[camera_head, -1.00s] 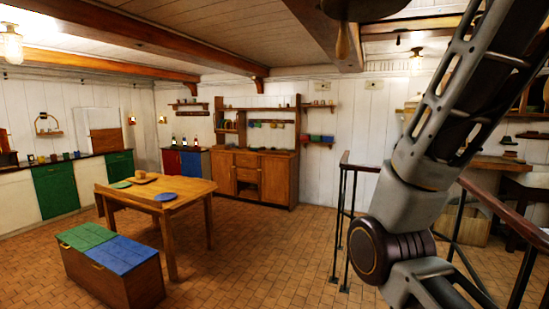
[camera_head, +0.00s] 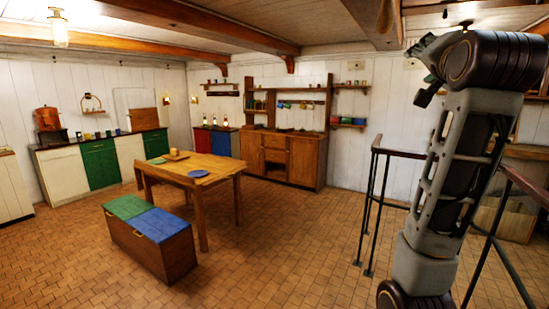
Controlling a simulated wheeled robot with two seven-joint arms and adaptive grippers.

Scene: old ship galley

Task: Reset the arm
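My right arm (camera_head: 450,190) comes up from the bottom edge on the right of the head view and folds at a dark joint near the top. A grey and dark part that looks like my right gripper (camera_head: 428,68) juts left from that joint. It is small and partly hidden by the arm, so its finger opening cannot be told. I see nothing held in it. My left arm and gripper are out of view.
A dark railing (camera_head: 369,215) stands close beside my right arm. A wooden table (camera_head: 216,179) and a chest with green and blue lids (camera_head: 178,261) stand left of centre. A wooden dresser (camera_head: 302,160) is at the back wall. The tiled floor (camera_head: 290,255) between is clear.

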